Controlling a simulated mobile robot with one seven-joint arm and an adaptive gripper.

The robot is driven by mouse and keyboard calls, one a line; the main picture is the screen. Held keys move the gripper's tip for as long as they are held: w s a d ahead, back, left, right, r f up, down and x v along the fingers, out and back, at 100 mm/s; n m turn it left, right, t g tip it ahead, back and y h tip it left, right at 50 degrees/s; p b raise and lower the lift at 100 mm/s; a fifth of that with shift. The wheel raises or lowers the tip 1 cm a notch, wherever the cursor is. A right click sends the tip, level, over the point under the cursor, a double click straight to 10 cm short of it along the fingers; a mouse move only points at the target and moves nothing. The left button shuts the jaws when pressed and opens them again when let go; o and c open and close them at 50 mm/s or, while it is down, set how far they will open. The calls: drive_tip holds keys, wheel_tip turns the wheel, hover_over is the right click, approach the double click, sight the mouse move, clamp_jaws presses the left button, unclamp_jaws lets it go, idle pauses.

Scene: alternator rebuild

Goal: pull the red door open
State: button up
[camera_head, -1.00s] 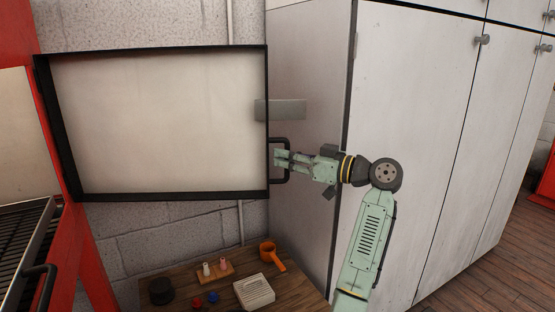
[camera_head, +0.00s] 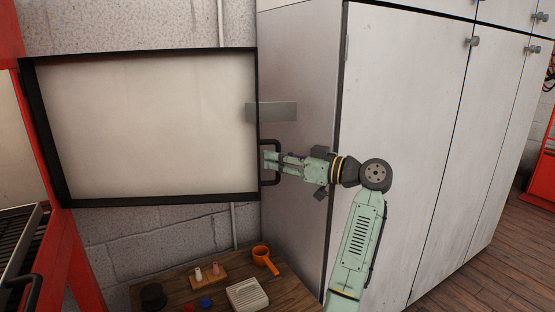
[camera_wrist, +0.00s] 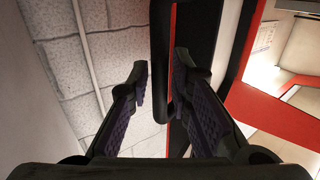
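The door (camera_head: 145,125) is a black-framed panel with a pale inner face, standing swung wide open from the red cabinet (camera_head: 62,240) at the left in the head view. Its black handle (camera_head: 277,179) is on the right edge. My gripper (camera_head: 268,160) is at the handle, reaching in from the right. In the wrist view my gripper (camera_wrist: 162,75) has its two fingers apart, with the dark handle bar (camera_wrist: 176,90) between them, close to the right finger. A gap shows on the left side, so the fingers are not closed on it.
A tall pale cabinet (camera_head: 405,130) stands close behind my arm. A block wall (camera_head: 150,235) is behind the door. Wooden floor lies open at the right.

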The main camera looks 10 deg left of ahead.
drive_tip(key=v, duration=1.2)
drive_tip(key=shift+c, duration=0.3)
